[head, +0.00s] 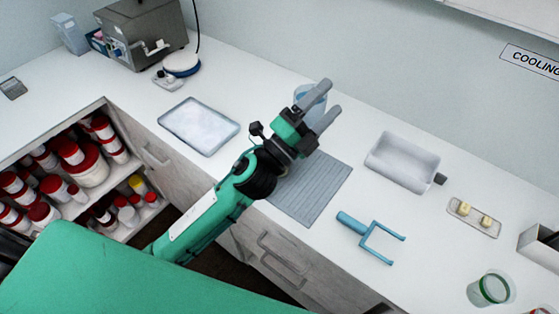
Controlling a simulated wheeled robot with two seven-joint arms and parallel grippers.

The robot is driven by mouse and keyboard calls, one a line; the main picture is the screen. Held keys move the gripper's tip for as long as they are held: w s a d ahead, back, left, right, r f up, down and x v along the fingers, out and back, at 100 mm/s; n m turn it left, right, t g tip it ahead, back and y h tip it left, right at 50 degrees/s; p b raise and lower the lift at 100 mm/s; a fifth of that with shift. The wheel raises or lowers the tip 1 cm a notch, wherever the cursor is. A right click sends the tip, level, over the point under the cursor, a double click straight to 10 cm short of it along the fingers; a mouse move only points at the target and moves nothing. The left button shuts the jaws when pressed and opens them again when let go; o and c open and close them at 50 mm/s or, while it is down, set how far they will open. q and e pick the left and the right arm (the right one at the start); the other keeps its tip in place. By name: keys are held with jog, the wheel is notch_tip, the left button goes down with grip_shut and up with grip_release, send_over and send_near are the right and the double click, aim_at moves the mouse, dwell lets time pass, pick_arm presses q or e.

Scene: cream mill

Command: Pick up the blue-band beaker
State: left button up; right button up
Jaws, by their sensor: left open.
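The blue-band beaker (317,109) stands on the white counter just behind the grey ribbed mat. It is partly hidden by my left gripper (329,98). The left gripper is open, and its two grey fingers reach over the beaker, which shows between and beside them. I cannot tell whether the fingers touch it. My right gripper is not in view.
A white tray (199,126) lies left of the grey mat (318,190). To the right are a white tub (403,161), a blue two-pronged tool (372,236), a small dish (473,216) and a green-band beaker (491,289). A steel machine (143,32) stands at the back left.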

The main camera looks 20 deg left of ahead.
pick_arm(q)
jog(key=s+d+m+g+h, duration=0.5)
jog(key=d+m+g+h, duration=0.35)
jog(key=m+g, duration=0.85)
notch_tip(320, 180, down, 7)
jog(key=d+m+g+y, duration=0.2)
jog(key=m+g+y, duration=0.2)
jog(key=m+y, duration=0.55)
jog(key=w+a+f+m+t+y, duration=0.1)
jog(key=w+a+f+m+y, duration=0.2)
jog(key=a, duration=0.4)
jog(key=w+a+f+m+y, duration=0.1)
jog(key=w+a+y, duration=0.2)
jog(key=a+y, duration=0.3)
jog(key=w+a+f+m+t+y, duration=0.1)
jog(key=w+a+f+m+y, duration=0.2)
jog(key=a, duration=0.5)
jog(key=shift+n+y, duration=0.3)
jog(key=shift+n, duration=0.05)
notch_tip(320, 180, down, 11)
jog(key=p, duration=0.4)
jog(key=shift+w+d+f+p, duration=0.1)
jog(key=shift+f+p, duration=0.1)
jog(key=shift+p, duration=0.1)
jog(key=shift+f, duration=0.5)
jog(key=c, duration=0.8)
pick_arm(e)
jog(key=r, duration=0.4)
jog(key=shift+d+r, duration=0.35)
